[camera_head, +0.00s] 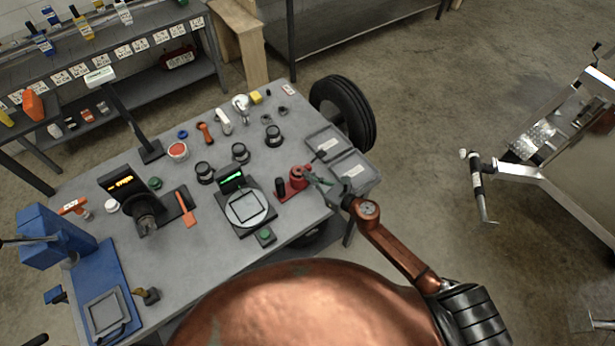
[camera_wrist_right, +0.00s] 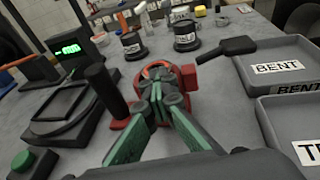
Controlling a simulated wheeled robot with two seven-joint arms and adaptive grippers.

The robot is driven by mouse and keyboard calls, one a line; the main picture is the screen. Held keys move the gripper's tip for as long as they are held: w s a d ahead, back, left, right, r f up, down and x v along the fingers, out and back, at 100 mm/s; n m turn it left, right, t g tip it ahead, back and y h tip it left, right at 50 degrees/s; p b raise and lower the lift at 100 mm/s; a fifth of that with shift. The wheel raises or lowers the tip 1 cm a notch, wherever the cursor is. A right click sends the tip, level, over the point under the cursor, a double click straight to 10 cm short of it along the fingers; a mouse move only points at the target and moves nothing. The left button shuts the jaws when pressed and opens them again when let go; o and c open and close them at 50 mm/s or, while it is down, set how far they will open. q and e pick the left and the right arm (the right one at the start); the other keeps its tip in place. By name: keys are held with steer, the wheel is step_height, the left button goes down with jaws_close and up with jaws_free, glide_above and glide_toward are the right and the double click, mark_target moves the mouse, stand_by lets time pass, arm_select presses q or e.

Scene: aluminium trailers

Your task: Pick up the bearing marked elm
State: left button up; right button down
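Several black cylindrical pieces with pale labels, which look like the bearings, stand on the grey workbench: a left one (camera_head: 204,173), a middle one (camera_head: 240,152) and a right one (camera_head: 273,135). Two show in the right wrist view, a left one (camera_wrist_right: 133,46) and a right one (camera_wrist_right: 187,36). Their labels are too small to read, so I cannot tell which says elm. My right gripper (camera_head: 311,177) is at the red device (camera_head: 298,174) near the bench's right front. Its green fingers (camera_wrist_right: 163,92) converge in front of that device; whether they hold part of it is unclear.
Two grey trays (camera_head: 350,172) lie at the right end; one label reads BENT. A scale (camera_head: 247,208) with a green display stands left of the red device. A post (camera_head: 135,130) and a blue press (camera_head: 50,235) stand farther left. Small parts lie behind the black cylinders.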

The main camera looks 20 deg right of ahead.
steer(key=s+d+r, duration=0.6)
steer(key=s+r, duration=0.6)
steer(key=shift+d+p, duration=0.25)
steer(key=shift+p, duration=0.05)
steer(key=c, duration=0.6)
jaws_free()
steer(key=shift+o, duration=0.2)
steer(key=shift+s, duration=0.1)
